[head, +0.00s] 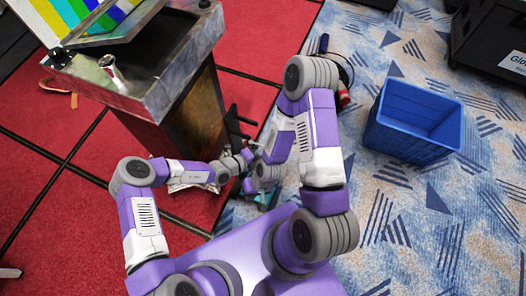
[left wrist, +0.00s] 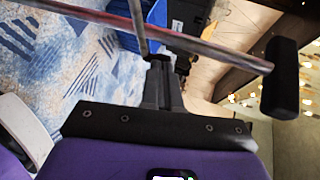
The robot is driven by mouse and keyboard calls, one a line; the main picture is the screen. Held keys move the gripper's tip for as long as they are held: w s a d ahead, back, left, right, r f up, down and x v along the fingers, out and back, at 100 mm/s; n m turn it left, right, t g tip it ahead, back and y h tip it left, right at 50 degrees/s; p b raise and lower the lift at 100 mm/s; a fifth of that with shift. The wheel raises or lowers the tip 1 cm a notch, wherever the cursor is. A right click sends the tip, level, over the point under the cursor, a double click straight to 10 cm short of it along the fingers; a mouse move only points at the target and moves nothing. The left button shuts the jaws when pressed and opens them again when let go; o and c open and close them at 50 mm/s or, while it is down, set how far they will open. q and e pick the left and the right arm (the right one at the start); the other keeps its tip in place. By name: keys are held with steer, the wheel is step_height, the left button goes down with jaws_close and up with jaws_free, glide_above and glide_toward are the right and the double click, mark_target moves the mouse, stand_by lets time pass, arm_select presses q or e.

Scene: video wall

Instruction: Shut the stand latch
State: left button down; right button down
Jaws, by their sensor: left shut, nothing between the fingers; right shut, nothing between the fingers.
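The stand (head: 200,112) has a wooden side and a worn metal top, at the upper left of the head view. In the left wrist view a thin metal rod (left wrist: 215,52) with a black end grip (left wrist: 285,78) crosses in front of a pale wooden surface. I cannot tell whether this is the latch. My left gripper (left wrist: 160,66) is shut and empty, its tips close to the rod; contact is unclear. My right gripper (head: 249,187) is shut and empty, low beside the stand and partly hidden by my arm.
A blue crate (head: 412,125) stands on the patterned carpet (head: 398,200) at the right. A black case (head: 490,45) is at the upper right. A colour-bar panel (head: 75,18) and a small silver object (head: 110,68) are on the stand's top. The red floor (head: 60,190) at left is mostly clear.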

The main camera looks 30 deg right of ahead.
arm_select(q)
steer(key=d, duration=0.1)
steer(key=w+d, duration=0.1)
steer(key=d, duration=0.1)
steer(key=shift+w+d, duration=0.15)
steer(key=shift+w, duration=0.05)
steer(key=shift+w+d+b, duration=0.2)
steer(key=shift+w+b, duration=0.05)
steer(key=shift+b, duration=0.15)
steer(key=shift+w, duration=0.1)
stand_by(0.6)
steer(key=s+a+r+p, duration=0.3)
steer(key=s+a+p, duration=0.5)
steer(key=a+p, duration=0.3)
steer(key=shift+s+a+r, duration=0.15)
steer(key=shift+a+r, duration=0.05)
steer(key=shift+a, duration=0.4)
